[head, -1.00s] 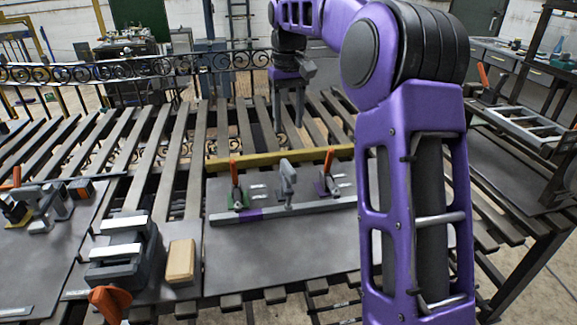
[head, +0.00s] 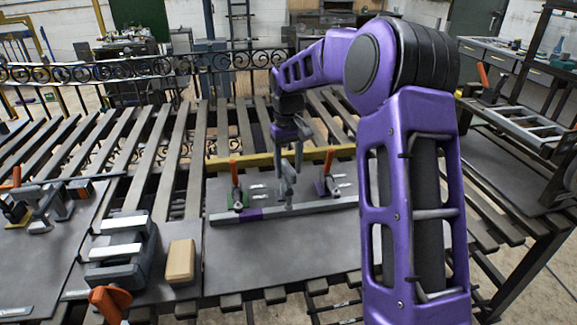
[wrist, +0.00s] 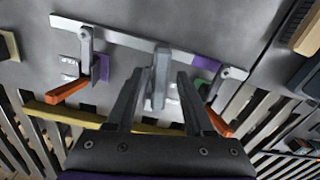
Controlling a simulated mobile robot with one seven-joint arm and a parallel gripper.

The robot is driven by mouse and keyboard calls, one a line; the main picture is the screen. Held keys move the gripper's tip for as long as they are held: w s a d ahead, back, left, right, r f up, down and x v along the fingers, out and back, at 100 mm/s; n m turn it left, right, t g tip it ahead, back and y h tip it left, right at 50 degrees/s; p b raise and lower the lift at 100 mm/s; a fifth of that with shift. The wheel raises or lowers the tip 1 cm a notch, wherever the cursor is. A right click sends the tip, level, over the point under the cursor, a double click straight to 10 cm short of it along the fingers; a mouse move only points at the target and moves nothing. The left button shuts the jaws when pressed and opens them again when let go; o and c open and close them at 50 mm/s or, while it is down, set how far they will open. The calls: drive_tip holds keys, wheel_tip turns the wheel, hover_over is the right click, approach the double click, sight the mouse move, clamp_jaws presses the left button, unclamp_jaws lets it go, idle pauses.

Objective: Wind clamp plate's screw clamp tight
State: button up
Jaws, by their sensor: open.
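The clamp plate (head: 235,258) is a flat dark sheet on the slatted bench, with a long grey bar (head: 312,207) lying across it. A grey upright piece (head: 287,186), which looks like the screw clamp, stands at the bar's middle; it also shows in the wrist view (wrist: 160,82). My gripper (head: 287,156) is open and points down at this piece. In the wrist view my gripper's fingers (wrist: 160,74) lie one on each side of it, with gaps; I cannot tell how deep they reach. The clamp's lower part is partly hidden in the head view.
Orange-handled clamps stand on either side, one on a green base (head: 237,191) and one on a purple base (head: 327,181). A yellow rail (head: 230,163) runs behind.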

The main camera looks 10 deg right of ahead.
drive_tip(key=shift+c, duration=0.3)
clamp_jaws()
drive_tip(key=shift+m, duration=0.4)
